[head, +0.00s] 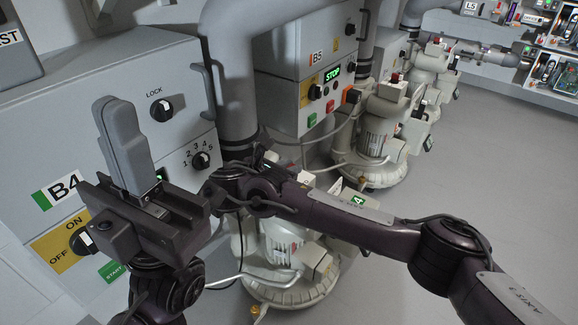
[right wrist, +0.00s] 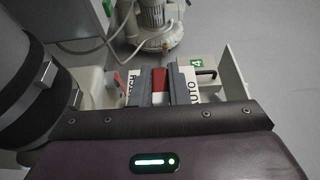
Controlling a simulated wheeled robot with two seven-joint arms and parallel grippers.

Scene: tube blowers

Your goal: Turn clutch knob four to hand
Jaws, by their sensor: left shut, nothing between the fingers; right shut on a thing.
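Clutch knob four (right wrist: 159,77), with a red and a white part, sits between the grey fingers of my right gripper (right wrist: 160,88) in the right wrist view. The gripper is shut on it. Partly covered lettering on white plates ends in "TCH" on the left and "UTO" on the right. A green label 4 (right wrist: 197,63) is beside it; that label also shows in the head view (head: 358,199). In the head view my right arm hides the knob. My left gripper (head: 122,140) is shut and empty, raised in front of the B4 cabinet.
The grey B4 cabinet (head: 85,85) has a lock knob (head: 161,109), a numbered dial (head: 201,160) and an ON/OFF switch (head: 82,241). The blower (head: 285,245) stands under my right arm. The B5 cabinet (head: 285,55) and its blower (head: 378,135) are behind. Floor at right is clear.

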